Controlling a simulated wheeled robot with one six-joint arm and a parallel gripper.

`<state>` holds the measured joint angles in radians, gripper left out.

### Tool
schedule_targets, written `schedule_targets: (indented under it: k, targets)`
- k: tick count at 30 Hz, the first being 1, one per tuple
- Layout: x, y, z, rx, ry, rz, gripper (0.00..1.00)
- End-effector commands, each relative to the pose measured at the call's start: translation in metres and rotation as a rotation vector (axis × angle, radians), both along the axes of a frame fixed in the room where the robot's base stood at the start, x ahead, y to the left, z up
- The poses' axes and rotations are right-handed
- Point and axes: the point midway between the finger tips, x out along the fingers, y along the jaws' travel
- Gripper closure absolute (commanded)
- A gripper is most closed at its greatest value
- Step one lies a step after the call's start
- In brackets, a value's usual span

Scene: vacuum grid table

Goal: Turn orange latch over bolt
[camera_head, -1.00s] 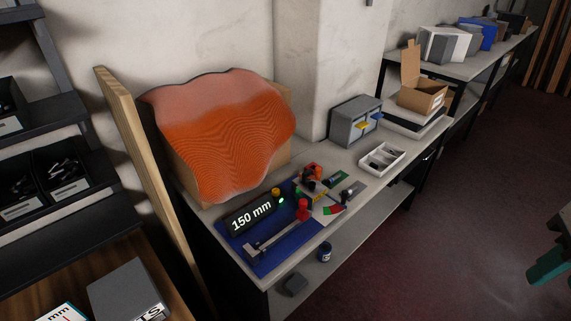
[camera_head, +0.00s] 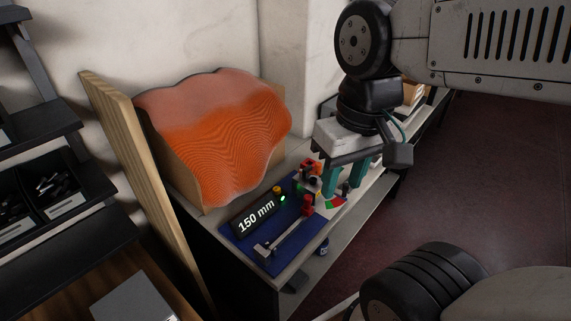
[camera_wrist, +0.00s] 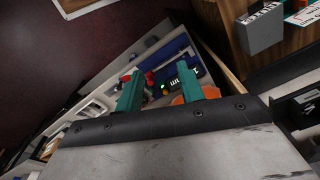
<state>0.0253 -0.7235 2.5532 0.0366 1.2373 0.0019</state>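My gripper (camera_head: 350,182) has teal fingers and hangs just right of the fixture, partly covering the bench behind. In the wrist view my gripper (camera_wrist: 160,72) is open and empty, its fingers wide apart. The fixture's red parts (camera_wrist: 148,79) show between the fingers, some distance beyond them.
A black display (camera_head: 257,214) reading "150 mm" and a slide with a red knob (camera_head: 307,203) are on the mat. A wavy orange block (camera_head: 215,135) stands behind. A wooden board (camera_head: 140,180) rises at the left. The bench's front edge is close to the mat.

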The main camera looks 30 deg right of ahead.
Motion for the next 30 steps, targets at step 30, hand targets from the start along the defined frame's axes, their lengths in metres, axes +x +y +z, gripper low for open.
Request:
schedule_targets:
  k: [30]
  targets:
    - [0.205, -0.141, -0.172, 1.633, 0.663, -1.5, 0.62]
